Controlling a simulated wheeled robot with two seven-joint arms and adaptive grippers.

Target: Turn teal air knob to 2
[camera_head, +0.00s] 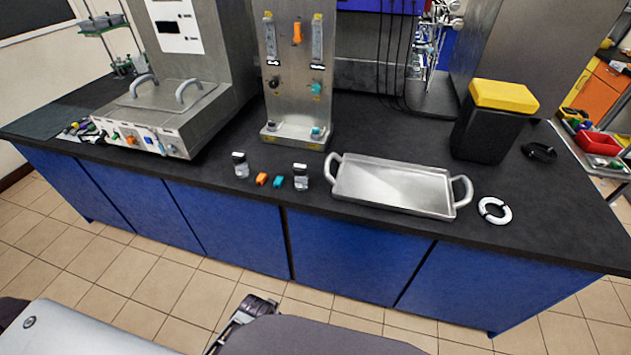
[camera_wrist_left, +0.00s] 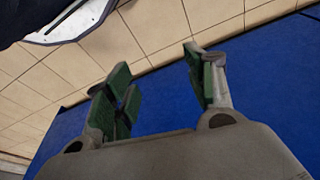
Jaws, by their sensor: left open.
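The teal air knob (camera_head: 316,88) is on the right side of the upright steel panel (camera_head: 297,60), below a flow tube. I cannot read its setting. A dark knob (camera_head: 274,83) sits to its left on the same panel. My left gripper (camera_wrist_left: 162,88) shows in the left wrist view with its green-padded fingers apart and nothing between them, above the floor by the blue cabinet fronts. In the head view, a dark gripper part (camera_head: 258,305) shows low in front of the bench, well away from the knob. My right gripper does not show.
A lidded steel bath (camera_head: 165,110) stands left. A yellow-lidded black bin (camera_head: 490,130) stands right.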

